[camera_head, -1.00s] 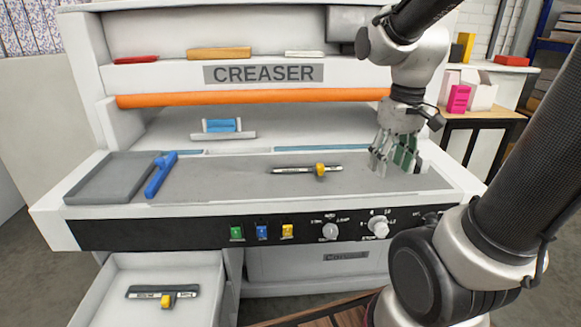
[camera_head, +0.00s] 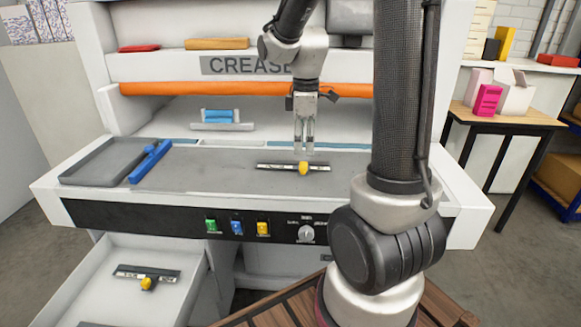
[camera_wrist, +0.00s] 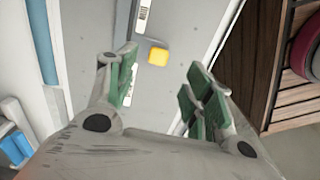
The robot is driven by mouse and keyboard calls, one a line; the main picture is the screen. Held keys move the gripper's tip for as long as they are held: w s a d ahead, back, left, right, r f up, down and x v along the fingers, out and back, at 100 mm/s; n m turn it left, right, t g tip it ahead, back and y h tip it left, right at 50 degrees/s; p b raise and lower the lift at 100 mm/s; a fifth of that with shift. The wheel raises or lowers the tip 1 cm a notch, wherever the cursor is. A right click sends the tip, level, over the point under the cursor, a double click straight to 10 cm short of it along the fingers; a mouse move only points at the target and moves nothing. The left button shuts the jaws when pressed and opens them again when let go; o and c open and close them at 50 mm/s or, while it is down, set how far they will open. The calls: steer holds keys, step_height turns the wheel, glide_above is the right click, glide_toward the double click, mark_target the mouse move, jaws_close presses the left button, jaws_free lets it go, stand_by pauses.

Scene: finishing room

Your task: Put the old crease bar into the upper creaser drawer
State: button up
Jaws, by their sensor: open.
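A crease bar (camera_head: 275,166), dark and silver with a yellow knob, lies flat on the creaser's grey bed. It also shows in the wrist view beyond the fingertips, with its yellow knob (camera_wrist: 158,54). My gripper (camera_head: 304,147) is open and empty, pointing down above the bar near the knob; its green-padded fingers (camera_wrist: 160,90) are spread, apart from the bar. A similar bar (camera_head: 165,276) with a yellow knob lies in an open white drawer (camera_head: 190,251) at lower left. I cannot tell from looks which bar is old.
A grey tray (camera_head: 100,161) and a blue bar (camera_head: 150,161) lie on the bed's left. A blue block in a holder (camera_head: 219,117) stands at the back. An orange roller (camera_head: 210,90) crosses above the bed. A side table (camera_head: 530,117) with boxes stands at right.

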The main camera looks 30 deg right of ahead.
mark_target(292, 165)
steer(key=f, duration=0.8)
steer(key=shift+s+d, duration=0.15)
steer(key=shift+d, duration=0.25)
steer(key=shift+r, duration=0.1)
jaws_close()
